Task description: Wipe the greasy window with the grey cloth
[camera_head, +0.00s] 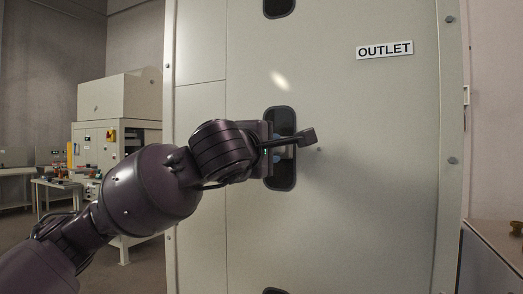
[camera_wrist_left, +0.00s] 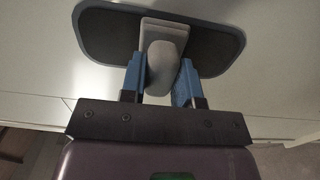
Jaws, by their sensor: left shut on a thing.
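The window (camera_head: 283,119) is a dark, rounded upright slot in the pale cabinet front. In the left wrist view the window (camera_wrist_left: 105,35) is a dark oblong with a paler rim. My left gripper (camera_head: 290,143) is in front of it and hides its middle. In the left wrist view my left gripper (camera_wrist_left: 161,82) has blue fingers shut on the rounded grey cloth (camera_wrist_left: 163,68). A flat light-grey part of it lies over the window; I cannot tell how firmly it touches. Grease on the glass cannot be made out. My right gripper is not in view.
The cabinet (camera_head: 370,180) fills the middle, with an OUTLET sign (camera_head: 384,49) at upper right. Another dark window (camera_head: 279,8) is above and part of one below. A cluttered bench (camera_head: 62,184) stands at left; a table (camera_head: 495,245) is at lower right.

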